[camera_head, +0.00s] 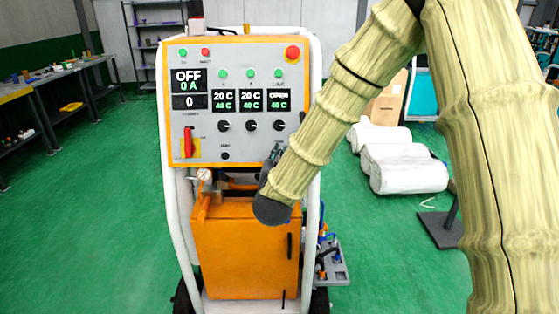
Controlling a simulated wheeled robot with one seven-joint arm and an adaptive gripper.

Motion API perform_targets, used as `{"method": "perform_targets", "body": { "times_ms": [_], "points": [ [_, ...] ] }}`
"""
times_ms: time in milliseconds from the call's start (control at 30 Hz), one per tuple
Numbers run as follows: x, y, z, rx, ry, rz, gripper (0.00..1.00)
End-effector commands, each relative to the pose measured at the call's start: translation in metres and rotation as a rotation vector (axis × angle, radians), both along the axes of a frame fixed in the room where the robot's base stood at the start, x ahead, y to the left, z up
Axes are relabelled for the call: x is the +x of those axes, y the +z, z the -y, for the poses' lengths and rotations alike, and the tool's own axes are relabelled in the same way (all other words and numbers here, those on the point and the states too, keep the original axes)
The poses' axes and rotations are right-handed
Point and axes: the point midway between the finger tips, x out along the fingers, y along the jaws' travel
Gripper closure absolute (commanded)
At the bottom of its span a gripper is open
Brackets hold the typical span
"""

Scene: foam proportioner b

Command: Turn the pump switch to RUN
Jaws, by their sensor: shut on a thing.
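The control panel (213,149) is a white board with an orange frame, on the front of a wheeled machine. My gripper (275,152) is at the lower right of the panel, below the row of black knobs, and is mostly hidden by my wrist. It is shut on a small control there, which I take for the pump switch. The switch itself is hidden by my gripper and wrist, so its position cannot be read. The upper left display (188,80) reads OFF and 0 A; the one below it reads 0.
A red handle (188,142) on a yellow plate is at the lower left of the panel. Three black knobs, one of them here (223,126), sit under the small displays. A red button (292,53) is at the top right. An orange cabinet (245,255) stands below my wrist.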

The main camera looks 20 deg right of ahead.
Motion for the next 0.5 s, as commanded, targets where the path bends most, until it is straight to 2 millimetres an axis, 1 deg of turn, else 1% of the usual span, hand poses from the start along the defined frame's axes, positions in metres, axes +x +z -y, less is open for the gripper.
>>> {"method": "perform_targets", "body": {
  "times_ms": [33,500],
  "points": [
    [0.0002,-0.0023,0.0008,0.041,-0.017,0.012,1.0],
    [-0.0003,-0.0019,0.002,0.435,-0.168,0.125,1.0]
  ]
}}
